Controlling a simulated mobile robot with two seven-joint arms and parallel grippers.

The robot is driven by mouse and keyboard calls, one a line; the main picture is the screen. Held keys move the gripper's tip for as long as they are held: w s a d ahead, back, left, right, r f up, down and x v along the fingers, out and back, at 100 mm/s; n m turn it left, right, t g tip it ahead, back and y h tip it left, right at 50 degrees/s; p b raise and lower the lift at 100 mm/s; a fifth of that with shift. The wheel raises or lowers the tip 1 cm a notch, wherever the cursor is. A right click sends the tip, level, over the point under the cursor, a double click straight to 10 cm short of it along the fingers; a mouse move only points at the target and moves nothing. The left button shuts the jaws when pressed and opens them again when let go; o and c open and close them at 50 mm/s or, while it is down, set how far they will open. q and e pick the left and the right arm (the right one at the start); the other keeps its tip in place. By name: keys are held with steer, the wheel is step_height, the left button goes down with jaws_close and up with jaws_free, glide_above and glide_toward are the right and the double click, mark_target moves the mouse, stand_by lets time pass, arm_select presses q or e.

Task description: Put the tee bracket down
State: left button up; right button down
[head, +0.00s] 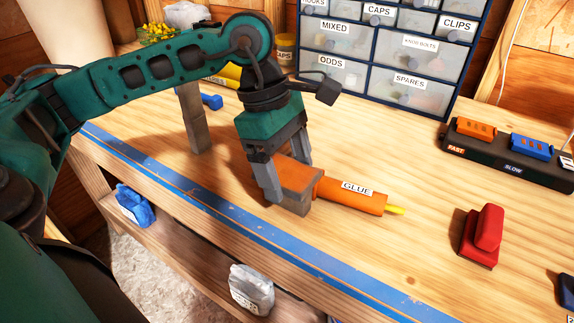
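My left gripper (285,178) points down over the bench in the middle of the view. Its two grey fingers are on either side of a blocky piece with an orange top and a grey front end, which I take to be the tee bracket (294,205). The fingers look closed on it and hide part of it. It is low at the bench top; I cannot tell whether it touches the wood. An orange tube labelled GLUE (350,193) with a yellow nozzle lies just right of it. My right gripper is not in view.
A drawer cabinet (385,60) and a grey post (194,120) stand farther back. Blue tape (205,208) runs along the front edge.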

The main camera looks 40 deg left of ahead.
arm_select(q)
steer(key=shift+o, duration=1.4)
steer(key=shift+r, duration=0.1)
